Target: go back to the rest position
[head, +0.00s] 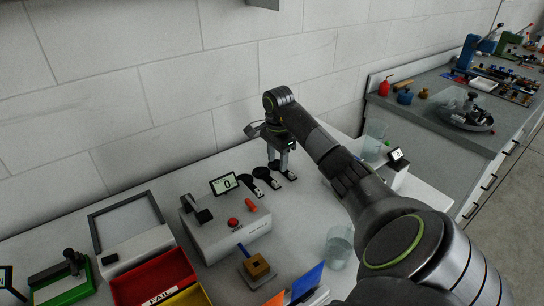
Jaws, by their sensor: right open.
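My right arm reaches in from the lower right. Its gripper (283,170) points down over the back of the white table (190,166), near the wall. It is open. The fingertips are close to two black-and-silver pieces (262,186) on the table; I cannot tell whether they touch. No object shows between the fingers. My left gripper is not in view.
A white device (228,232) with a display (224,184) and red knob stands mid-table. A red tray (152,278), a wooden block (256,267) and a clear beaker (340,246) are in front. Another beaker (375,138) stands behind my arm.

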